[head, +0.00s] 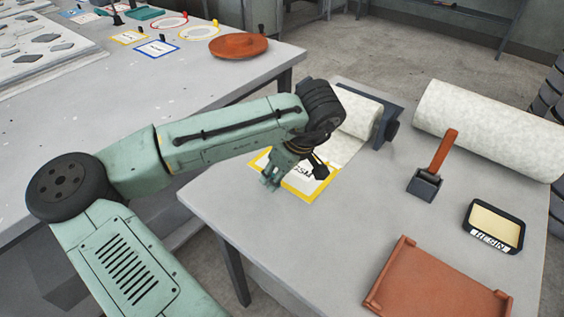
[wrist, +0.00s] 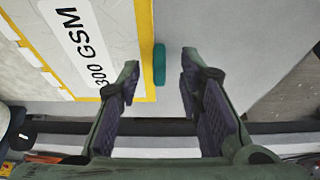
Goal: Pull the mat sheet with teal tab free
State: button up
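The mat sheet (head: 312,192) is pale with a yellow border and lies flat near the left edge of the grey table. In the wrist view, the mat sheet (wrist: 120,30) carries a white "300 GSM" label. Its teal tab (wrist: 159,64) sticks out from the yellow border; I cannot make it out in the head view. My gripper (head: 270,181) is over the sheet's edge. In the wrist view, my gripper (wrist: 160,72) is open and empty, with the tab showing between its fingertips, nearer the left one. I cannot tell the remaining height.
A mat roll (head: 358,112) in a dark holder sits behind the sheet. A large roll (head: 480,125), a roller (head: 437,160), a tray of yellowish material (head: 495,222) and a terracotta tray (head: 440,285) lie rightward. Another table (head: 235,85) stands left, across a gap.

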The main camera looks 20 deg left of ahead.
jog(key=shift+a+f, duration=0.15)
jog(key=shift+f, duration=0.15)
jog(key=shift+c, duration=0.3)
grip_shut()
dwell(0.3)
jog(key=shift+s+a, duration=0.7)
jog(key=shift+s, duration=1.25)
jog(key=shift+s+a, duration=0.7)
jog(key=shift+s, duration=1.2)
jog(key=shift+s+a, duration=0.7)
jog(key=shift+s, duration=1.25)
jog(key=shift+r, duration=0.15)
jog(key=shift+r+p, duration=1.8)
jog(key=shift+r, duration=0.55)
